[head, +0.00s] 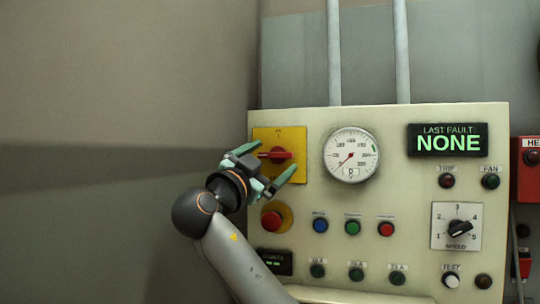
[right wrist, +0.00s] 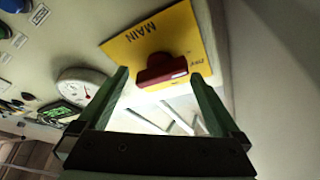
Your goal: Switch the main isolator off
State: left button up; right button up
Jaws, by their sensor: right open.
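The main isolator is a red rotary handle (head: 282,155) on a yellow plate (head: 297,135), at the upper left of the cream control panel. In the head view the handle's bar lies roughly horizontal. My right gripper (head: 271,163) is open in front of the isolator, its green fingers apart and partly covering the plate. In the right wrist view the red handle (right wrist: 160,70) shows between and beyond the fingertips (right wrist: 160,76), with the word MAIN on the yellow plate (right wrist: 130,48). No contact with the handle is visible. My left gripper is out of view.
A red mushroom button (head: 271,220) sits below the isolator, close to my right wrist. A round dial gauge (head: 351,155) is to its right. Blue, green and red buttons, a speed knob (head: 459,226) and a display reading NONE (head: 448,140) fill the panel. The space left of the panel is clear.

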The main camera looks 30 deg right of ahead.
jog(key=shift+f, duration=0.1)
jog(key=c, duration=1.4)
